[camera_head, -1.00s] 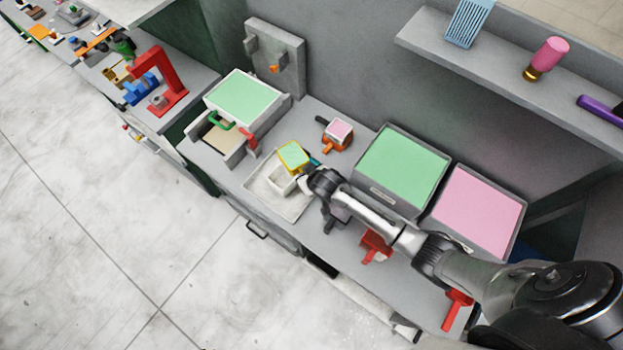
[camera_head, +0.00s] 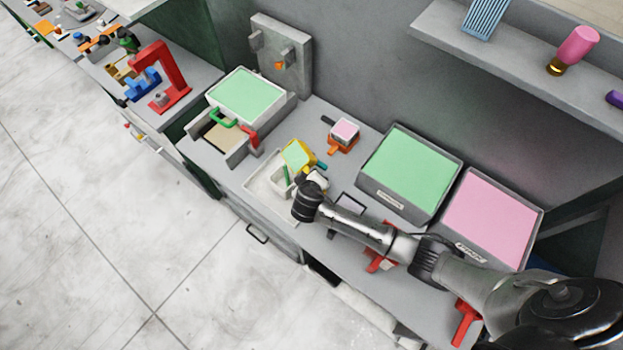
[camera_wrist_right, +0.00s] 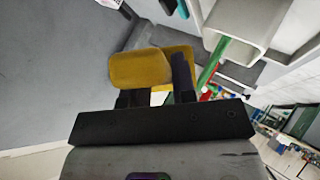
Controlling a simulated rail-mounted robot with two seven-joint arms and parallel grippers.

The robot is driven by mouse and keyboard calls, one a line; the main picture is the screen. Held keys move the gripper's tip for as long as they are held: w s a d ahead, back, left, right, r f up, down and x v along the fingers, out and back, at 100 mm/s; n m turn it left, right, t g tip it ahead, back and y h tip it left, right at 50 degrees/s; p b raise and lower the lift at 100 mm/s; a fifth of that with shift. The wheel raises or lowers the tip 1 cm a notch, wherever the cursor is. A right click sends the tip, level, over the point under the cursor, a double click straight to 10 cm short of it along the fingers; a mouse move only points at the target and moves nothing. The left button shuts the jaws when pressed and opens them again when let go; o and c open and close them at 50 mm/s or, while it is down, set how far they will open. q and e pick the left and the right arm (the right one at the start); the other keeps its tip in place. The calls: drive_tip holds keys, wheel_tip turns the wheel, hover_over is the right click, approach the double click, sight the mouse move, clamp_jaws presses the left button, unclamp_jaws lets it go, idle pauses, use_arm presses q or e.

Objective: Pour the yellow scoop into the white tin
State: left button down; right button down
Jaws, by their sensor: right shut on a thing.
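The yellow scoop (camera_head: 308,147) is tilted above the white tin (camera_head: 279,187), with green fill showing inside it. A thin green stream (camera_head: 286,173) runs from the scoop's lower edge down to the tin. The tin stands in a pale shallow tray (camera_head: 255,183). My right gripper (camera_head: 319,176) is shut on the scoop, at its right side in the head view. In the right wrist view the scoop (camera_wrist_right: 140,68) sits between the dark fingers, with the green stream (camera_wrist_right: 214,60) and pale tin (camera_wrist_right: 240,25) beyond it. My left gripper is not in view.
A small orange-handled scoop (camera_head: 343,138) with pink fill lies just behind. A green-filled bin (camera_head: 410,212) and a pink-filled bin (camera_head: 535,215) stand to the right. A grey press with a green top (camera_head: 280,105) is to the left. Red clamps (camera_head: 465,322) line the front edge.

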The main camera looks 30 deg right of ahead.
drive_tip(key=shift+a+f+n+h+b, duration=0.15)
drive_tip(key=shift+n+h+b, duration=0.35)
drive_tip(key=shift+h+b, duration=0.3)
drive_tip(key=h+b, duration=0.1)
drive_tip(key=n+t+h+b, duration=0.1)
drive_tip(key=h, duration=0.1)
drive_tip(key=shift+a+f+n+b, duration=0.2)
drive_tip(key=shift+a+n+b, duration=0.1)
drive_tip(key=shift+a+b, duration=0.05)
drive_tip(key=a+n+t+h+b, duration=0.1)
drive_tip(key=n+h, duration=0.1)
drive_tip(key=a+n+t+h+b, duration=0.1)
drive_tip(key=n+t+b, duration=0.1)
drive_tip(key=n+t+h+b, duration=0.1)
drive_tip(key=n+t+h, duration=0.1)
drive_tip(key=shift+a+f+h, duration=0.3)
drive_tip(key=shift+a+f, duration=0.1)
idle(0.5)
